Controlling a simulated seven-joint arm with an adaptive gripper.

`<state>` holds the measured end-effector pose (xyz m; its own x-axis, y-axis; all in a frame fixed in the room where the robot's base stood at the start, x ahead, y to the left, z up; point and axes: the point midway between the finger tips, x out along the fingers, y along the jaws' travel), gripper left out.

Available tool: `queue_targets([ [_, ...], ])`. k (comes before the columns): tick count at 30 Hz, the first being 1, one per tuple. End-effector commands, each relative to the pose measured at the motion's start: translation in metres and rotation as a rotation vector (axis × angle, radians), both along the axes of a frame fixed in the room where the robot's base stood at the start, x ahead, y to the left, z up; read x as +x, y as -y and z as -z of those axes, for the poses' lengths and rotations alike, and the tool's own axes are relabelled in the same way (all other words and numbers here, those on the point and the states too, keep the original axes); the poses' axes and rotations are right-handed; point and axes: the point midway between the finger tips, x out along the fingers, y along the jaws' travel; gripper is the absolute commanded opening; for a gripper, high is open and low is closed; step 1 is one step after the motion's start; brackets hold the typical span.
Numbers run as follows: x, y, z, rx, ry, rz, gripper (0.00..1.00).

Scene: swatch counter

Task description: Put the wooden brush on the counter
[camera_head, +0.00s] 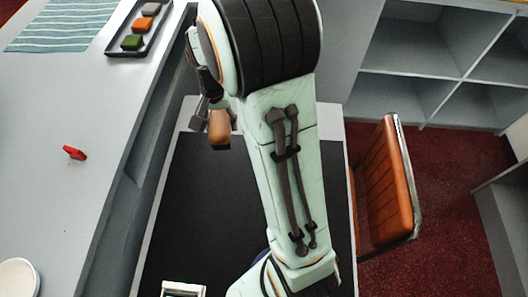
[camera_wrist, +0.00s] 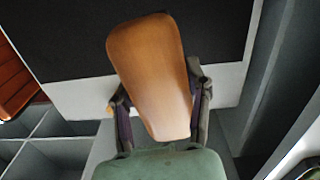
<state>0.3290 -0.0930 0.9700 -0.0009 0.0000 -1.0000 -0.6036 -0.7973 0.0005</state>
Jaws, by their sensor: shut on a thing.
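In the wrist view, the brush's smooth brown back (camera_wrist: 150,65) fills the middle. My gripper's fingers (camera_wrist: 158,92) stand on either side of it, shut on it. Its bristles are not visible. The grey counter (camera_head: 45,205) runs along the left of the head view, to the left of the brush. My arm hides part of the gripper in the head view.
On the counter are a dark tray (camera_head: 112,50) of coloured blocks, a striped cloth (camera_head: 62,25), a small red object (camera_head: 74,153) and a white round dish (camera_head: 18,278). Bare counter lies between them. An orange chair (camera_head: 388,185) stands right of my arm.

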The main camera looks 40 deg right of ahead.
Motion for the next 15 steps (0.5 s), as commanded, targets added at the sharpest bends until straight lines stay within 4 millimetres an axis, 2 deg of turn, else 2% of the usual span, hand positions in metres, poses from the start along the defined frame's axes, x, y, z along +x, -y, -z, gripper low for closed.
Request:
queue_targets([
  [1,-0.017,0.016,0.015,0.002,-0.008,0.074,0.08],
  [3,-0.038,0.034,0.033,0.003,-0.008,0.156,0.08],
  [7,-0.073,0.056,0.053,0.002,-0.003,0.27,0.08],
  [10,-0.085,0.069,0.058,0.001,-0.002,0.329,0.08],
  [15,-0.09,0.077,0.059,0.0,0.001,0.36,0.08],
])
